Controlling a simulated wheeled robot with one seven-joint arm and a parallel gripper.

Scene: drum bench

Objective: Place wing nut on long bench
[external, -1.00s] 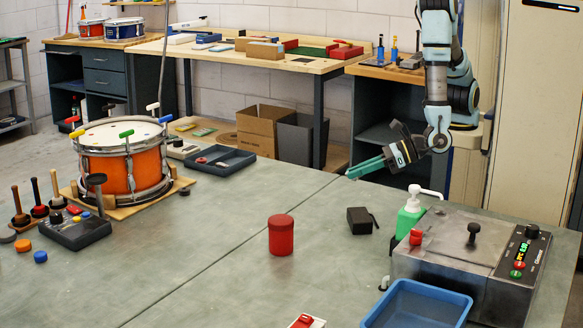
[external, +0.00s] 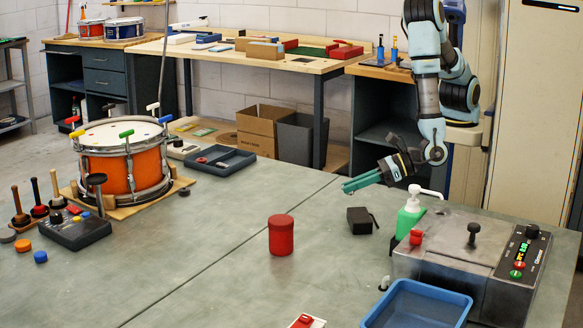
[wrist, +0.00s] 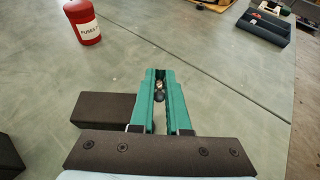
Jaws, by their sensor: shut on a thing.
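A small metallic piece, which appears to be the wing nut (wrist: 159,86), sits between my green fingertips in the wrist view, with a dark round part just below it. My gripper (external: 345,186) is shut on it and points left above the far edge of the grey-green bench (external: 200,260). In the external view the piece is too small to make out. A long wooden-topped bench (external: 235,57) stands along the back wall. Which of the two benches is the long bench, I cannot tell.
A red canister (external: 281,235) also shows in the wrist view (wrist: 83,22). A black box (external: 360,221), green bottle (external: 408,218) and grey machine (external: 440,258) stand on the right. An orange drum (external: 112,172) stands left. The grey-green top is largely clear mid-bench.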

